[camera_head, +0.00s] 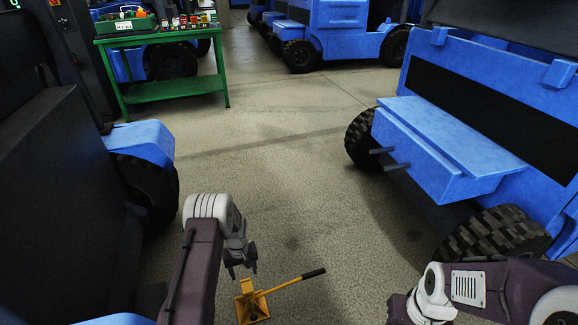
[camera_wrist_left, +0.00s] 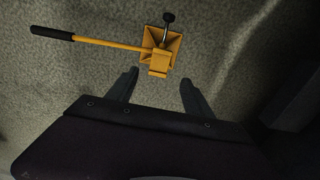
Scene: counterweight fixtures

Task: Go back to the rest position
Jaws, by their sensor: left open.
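My left gripper (camera_head: 241,268) hangs at the lower middle of the head view, its fingers pointing down. In the left wrist view my left gripper (camera_wrist_left: 158,88) shows two fingers spread apart with nothing between them. A yellow tool like a jack (camera_head: 252,301), with a square base and a long black-tipped handle, stands on the floor below and just beyond it. The jack also shows in the left wrist view (camera_wrist_left: 160,48), ahead of the fingertips and apart from them. My right arm comes in at the lower right; its gripper is not visible.
A blue vehicle with a box-like front (camera_head: 440,150) and two pegs stands at the right. Another blue vehicle part (camera_head: 142,142) with a black wheel is at the left. A green table (camera_head: 165,90) with small items stands at the back left. The middle floor (camera_head: 290,170) is clear.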

